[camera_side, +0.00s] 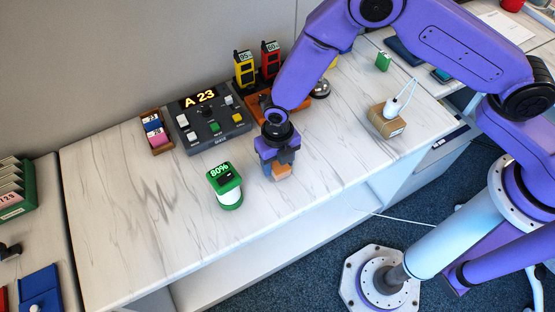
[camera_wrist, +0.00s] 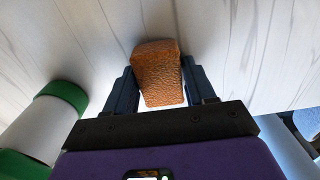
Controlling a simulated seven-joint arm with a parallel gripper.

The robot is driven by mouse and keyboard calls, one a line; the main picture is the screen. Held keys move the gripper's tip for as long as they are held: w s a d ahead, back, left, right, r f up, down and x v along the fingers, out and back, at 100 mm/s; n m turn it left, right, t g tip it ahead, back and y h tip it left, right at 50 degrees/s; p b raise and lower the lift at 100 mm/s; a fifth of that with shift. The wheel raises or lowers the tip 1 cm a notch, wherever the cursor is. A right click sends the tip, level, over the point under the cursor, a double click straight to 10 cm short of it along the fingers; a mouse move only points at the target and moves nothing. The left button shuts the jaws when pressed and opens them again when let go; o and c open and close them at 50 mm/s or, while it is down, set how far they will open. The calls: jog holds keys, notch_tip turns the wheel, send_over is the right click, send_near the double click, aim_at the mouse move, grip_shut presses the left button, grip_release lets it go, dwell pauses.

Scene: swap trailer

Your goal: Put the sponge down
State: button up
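The sponge (camera_wrist: 158,76) is an orange-brown, rough-textured block. It sits between the two dark fingers of my gripper (camera_wrist: 160,84) in the wrist view, with a finger against each side. In the side view my gripper (camera_side: 279,157) points down over the white marble-patterned counter (camera_side: 310,130). The sponge (camera_side: 282,172) shows as a small orange block below the fingers there. I cannot tell whether its underside touches the counter. The fingers hide part of its sides.
A green-and-white device reading 80% (camera_side: 226,186) stands close left of my gripper. Behind are a grey control panel (camera_side: 208,122), an orange tray and two radios (camera_side: 245,68). A tan box with a plug (camera_side: 387,120) is at right. Bare counter lies between.

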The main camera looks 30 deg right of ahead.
aim_at(277, 162)
jog(key=o, duration=0.3)
jog(key=shift+r, duration=0.15)
notch_tip(277, 162, up, 12)
dwell(0.5)
